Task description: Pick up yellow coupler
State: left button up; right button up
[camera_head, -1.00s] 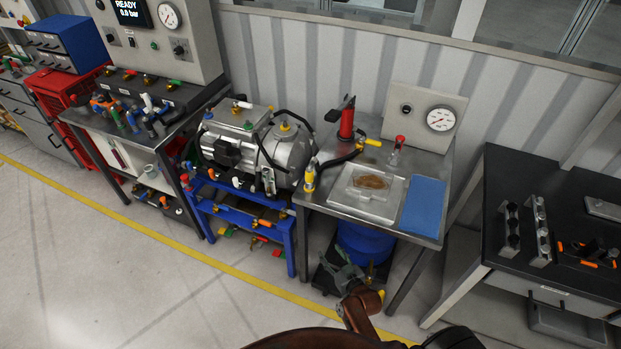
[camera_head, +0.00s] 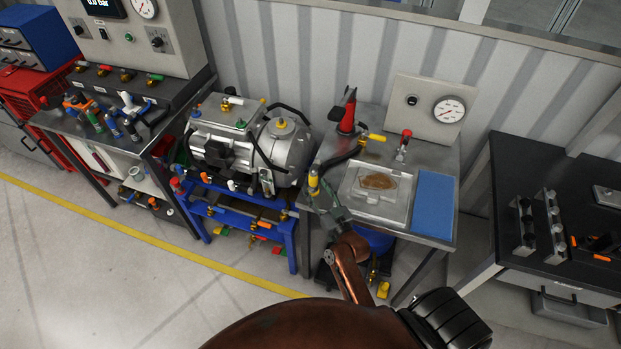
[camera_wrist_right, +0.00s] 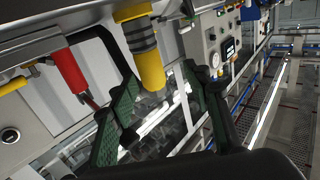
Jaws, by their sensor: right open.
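The yellow coupler (camera_head: 313,181), with dark bands, is at the left front corner of the steel table, at the end of a black hose. In the right wrist view the yellow coupler (camera_wrist_right: 146,50) shows large, between the tips of two green-padded fingers. My right gripper (camera_head: 327,188) is open and close beside the coupler, at the table's front edge. In the right wrist view, my right gripper (camera_wrist_right: 160,80) has its fingers apart on either side of the coupler's end. I cannot tell whether either finger touches it. My left gripper is not in view.
A pump (camera_head: 222,150) on a blue stand is close on the left. Floor is free in front.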

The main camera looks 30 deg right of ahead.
aim_at(315, 182)
jog(key=w, duration=0.1)
jog(key=w+d, duration=0.1)
jog(key=w, duration=0.1)
jog(key=shift+d, duration=0.2)
jog(key=shift+w+d+f+p, duration=0.15)
jog(key=shift+w+p, duration=0.15)
jog(key=shift+w, duration=0.7)
jog(key=c, duration=1.2)
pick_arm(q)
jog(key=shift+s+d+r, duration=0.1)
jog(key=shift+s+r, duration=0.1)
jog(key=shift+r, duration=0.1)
pick_arm(e)
jog(key=shift+r, duration=0.2)
grip_shut()
